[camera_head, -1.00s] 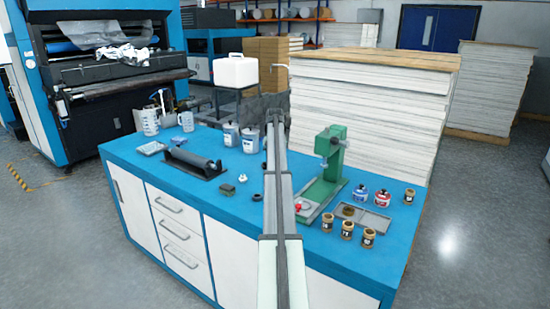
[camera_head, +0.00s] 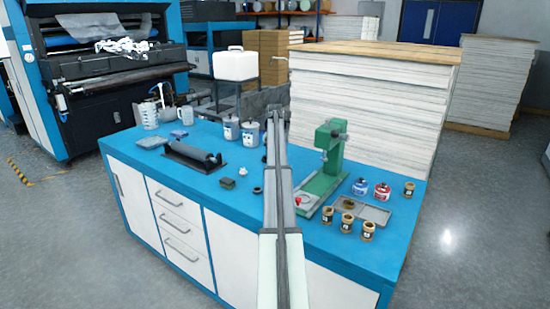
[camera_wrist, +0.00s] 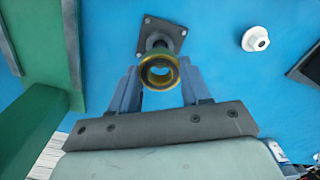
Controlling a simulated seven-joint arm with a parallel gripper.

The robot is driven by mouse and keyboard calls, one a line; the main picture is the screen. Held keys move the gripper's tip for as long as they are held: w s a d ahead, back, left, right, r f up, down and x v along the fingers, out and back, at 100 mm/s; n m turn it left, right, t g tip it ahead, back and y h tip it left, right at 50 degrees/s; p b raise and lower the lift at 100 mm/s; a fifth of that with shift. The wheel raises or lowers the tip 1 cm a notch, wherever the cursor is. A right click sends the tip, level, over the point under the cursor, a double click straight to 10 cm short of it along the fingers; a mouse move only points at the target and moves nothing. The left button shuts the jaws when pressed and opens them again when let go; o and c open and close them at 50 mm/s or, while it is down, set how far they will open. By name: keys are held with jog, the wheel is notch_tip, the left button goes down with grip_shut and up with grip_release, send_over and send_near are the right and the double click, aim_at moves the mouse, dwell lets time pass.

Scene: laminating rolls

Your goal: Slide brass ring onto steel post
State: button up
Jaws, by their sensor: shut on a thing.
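The brass ring (camera_wrist: 146,80) is held between the two fingers of my gripper (camera_wrist: 160,87) in the wrist view, with its opening facing the camera. The steel post (camera_wrist: 154,40) stands on a dark square base plate (camera_wrist: 174,31) on the blue bench top. In the wrist view the ring overlaps the post's near part, just below the plate in the picture. I cannot tell whether the post is inside the ring or behind it. In the head view my arm hides the gripper and ring.
A green press (camera_head: 327,165) stands close right of my arm in the head view. A pale nut (camera_wrist: 256,39) lies right of the post in the wrist view. A black roller (camera_head: 195,157) lies left. Small jars and a grey tray (camera_head: 376,215) are at the right.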

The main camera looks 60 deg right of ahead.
jog(key=shift+f, duration=2)
dwell(0.9)
jog(key=o, duration=1.7)
jog(key=shift+c, duration=0.2)
jog(key=shift+r, duration=0.1)
jog(key=shift+r, duration=4.4)
